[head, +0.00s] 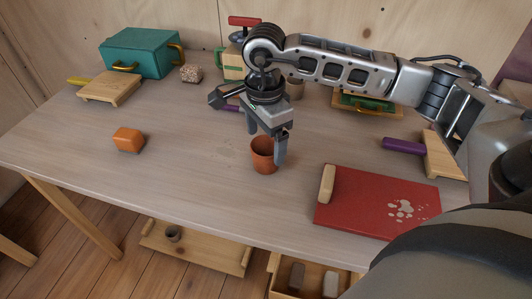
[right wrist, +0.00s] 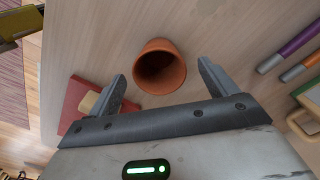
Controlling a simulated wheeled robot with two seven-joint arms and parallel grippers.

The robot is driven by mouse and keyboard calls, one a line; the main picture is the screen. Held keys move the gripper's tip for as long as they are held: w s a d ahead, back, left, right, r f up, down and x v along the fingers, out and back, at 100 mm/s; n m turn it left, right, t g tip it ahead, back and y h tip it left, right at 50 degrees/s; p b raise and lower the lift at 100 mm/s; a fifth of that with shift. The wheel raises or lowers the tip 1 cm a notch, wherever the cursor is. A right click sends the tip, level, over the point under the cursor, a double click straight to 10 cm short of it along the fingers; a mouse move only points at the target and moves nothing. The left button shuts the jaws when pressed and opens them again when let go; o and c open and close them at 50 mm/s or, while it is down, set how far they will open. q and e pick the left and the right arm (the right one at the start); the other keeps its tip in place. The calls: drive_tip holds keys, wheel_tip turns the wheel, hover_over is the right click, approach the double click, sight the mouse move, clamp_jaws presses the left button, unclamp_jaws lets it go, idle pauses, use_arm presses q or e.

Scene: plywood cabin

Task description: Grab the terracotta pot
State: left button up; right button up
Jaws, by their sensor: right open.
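The terracotta pot (head: 264,156) stands upright near the middle of the table. My right gripper (head: 266,150) is open and points down at the pot in the head view; one finger shows in front and to the right of it. In the right wrist view the terracotta pot (right wrist: 160,68) lies in line with the gap between the two spread fingers of the right gripper (right wrist: 165,85), a little beyond their tips. Its dark inside looks empty. I cannot tell whether a finger touches it. My left gripper is not in view.
A red board (head: 350,212) with a cream block (head: 327,183) lies to the right of the pot. An orange block (head: 128,139) stands at left. A teal box (head: 140,54) and a small wooden board (head: 108,90) are at the back left. The table (head: 190,170) is clear left of the pot.

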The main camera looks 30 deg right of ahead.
sight(266, 146)
wheel_tip(266, 146, down, 3)
drive_tip(key=shift+d+f, duration=0.1)
drive_tip(key=c, duration=1.1)
drive_tip(key=shift+c, duration=0.3)
